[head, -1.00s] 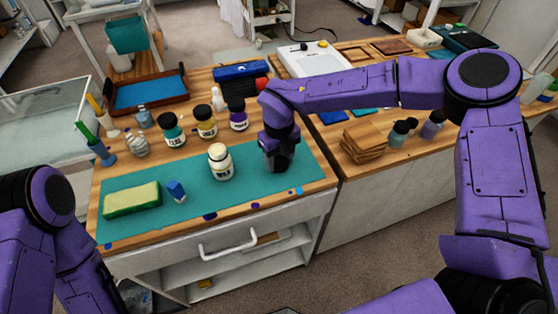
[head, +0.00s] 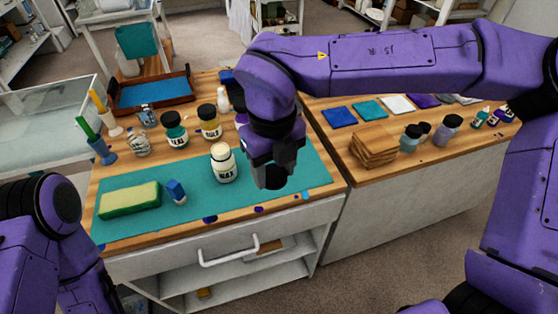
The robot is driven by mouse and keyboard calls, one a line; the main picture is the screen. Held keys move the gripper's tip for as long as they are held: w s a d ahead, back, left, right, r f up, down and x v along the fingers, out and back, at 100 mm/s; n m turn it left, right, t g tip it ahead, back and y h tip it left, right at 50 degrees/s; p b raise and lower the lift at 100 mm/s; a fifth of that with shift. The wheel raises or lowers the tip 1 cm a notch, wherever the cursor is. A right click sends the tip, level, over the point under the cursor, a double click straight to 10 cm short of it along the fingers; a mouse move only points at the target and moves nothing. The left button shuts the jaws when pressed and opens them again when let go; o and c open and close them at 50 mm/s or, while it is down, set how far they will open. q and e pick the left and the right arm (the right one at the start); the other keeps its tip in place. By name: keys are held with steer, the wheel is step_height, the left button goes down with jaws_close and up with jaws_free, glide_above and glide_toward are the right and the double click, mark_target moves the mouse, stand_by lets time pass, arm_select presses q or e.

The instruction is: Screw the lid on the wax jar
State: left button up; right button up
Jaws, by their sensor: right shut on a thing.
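The wax jar (head: 223,166) stands upright on the teal mat (head: 190,210), cream-coloured with a dark-lettered label. No dark lid shows on its pale top. My right gripper (head: 272,172) is to the right of the jar, pointing down and apart from it. It is shut on a dark, round piece, which looks like the lid (head: 273,179); the fingers partly cover it. Only links of my left arm show at the lower left; the left gripper is out of view.
A green-yellow sponge (head: 130,200) and a small blue-topped item (head: 176,192) lie left of the jar. A brown-rimmed tray (head: 190,92) is farther back. Wooden pieces (head: 374,149) are stacked at the right.

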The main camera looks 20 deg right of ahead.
steer(key=shift+s+a+r, duration=0.2)
steer(key=shift+s+r, duration=0.05)
steer(key=shift+s, duration=0.2)
steer(key=shift+w+d+f+n, duration=0.25)
steer(key=shift+w+d+n, duration=0.1)
steer(key=shift+n, duration=0.65)
steer(key=w+d+f+n, duration=0.2)
steer(key=d+n, duration=0.1)
steer(key=n, duration=0.5)
steer(key=w+d+f+n, duration=0.2)
steer(key=d+n, duration=0.1)
steer(key=n, duration=0.6)
steer(key=w+d+f+n, duration=0.2)
steer(key=d+f+n, duration=0.1)
steer(key=n, duration=0.6)
steer(key=shift+w+d, duration=0.2)
steer(key=shift+d, duration=0.3)
steer(key=shift+d+f+n, duration=0.15)
steer(key=shift+d+n, duration=0.1)
steer(key=shift+n, duration=0.55)
